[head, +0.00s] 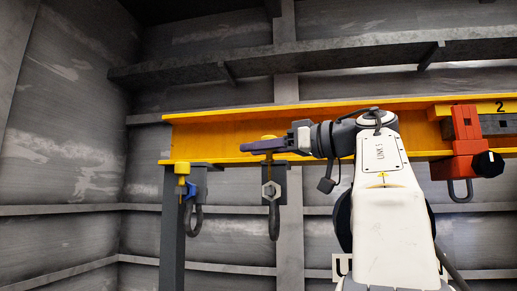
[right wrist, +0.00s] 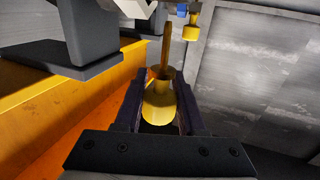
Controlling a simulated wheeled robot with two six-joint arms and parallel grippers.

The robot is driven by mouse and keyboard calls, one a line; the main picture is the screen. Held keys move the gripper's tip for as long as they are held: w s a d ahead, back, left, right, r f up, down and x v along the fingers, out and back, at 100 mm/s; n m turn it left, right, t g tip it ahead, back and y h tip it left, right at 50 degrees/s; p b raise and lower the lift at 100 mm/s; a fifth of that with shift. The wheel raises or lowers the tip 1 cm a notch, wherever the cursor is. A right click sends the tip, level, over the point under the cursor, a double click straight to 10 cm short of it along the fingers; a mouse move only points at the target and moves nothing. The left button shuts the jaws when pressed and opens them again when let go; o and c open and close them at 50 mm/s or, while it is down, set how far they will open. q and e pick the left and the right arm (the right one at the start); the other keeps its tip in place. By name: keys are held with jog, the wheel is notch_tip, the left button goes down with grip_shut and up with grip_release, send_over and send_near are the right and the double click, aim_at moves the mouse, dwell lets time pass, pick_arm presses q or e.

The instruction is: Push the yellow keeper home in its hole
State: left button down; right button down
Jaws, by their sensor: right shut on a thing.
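My right gripper (head: 262,147) is shut on a yellow keeper, level with the lower part of the yellow beam. In the right wrist view the round yellow keeper (right wrist: 160,102) sits between the dark jaws (right wrist: 160,115), with a thin pin running away from it. In the head view only its top (head: 268,137) shows above the jaws. Below the gripper hangs a dark bracket (head: 281,182) with a pale hex nut (head: 271,190) and a shackle (head: 274,222). A short yellow stem shows just above the nut. I cannot tell how deep the pin sits. My left gripper is not in view.
A second yellow keeper (head: 181,168) stands at a similar bracket on the left, with a blue piece (head: 189,190) and shackle (head: 195,220) below. The yellow beam (head: 225,125) runs behind. A red clamp (head: 466,143) with a black knob is on the right.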

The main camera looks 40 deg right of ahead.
aim_at(270, 170)
jog(key=shift+p, duration=0.35)
dwell(0.5)
jog(key=shift+f+b, duration=1.95)
jog(key=shift+f, duration=0.4)
jog(key=shift+c, duration=2.1)
grip_release()
jog(key=v, duration=1)
jog(key=shift+s+b, duration=0.25)
jog(key=shift+b, duration=0.2)
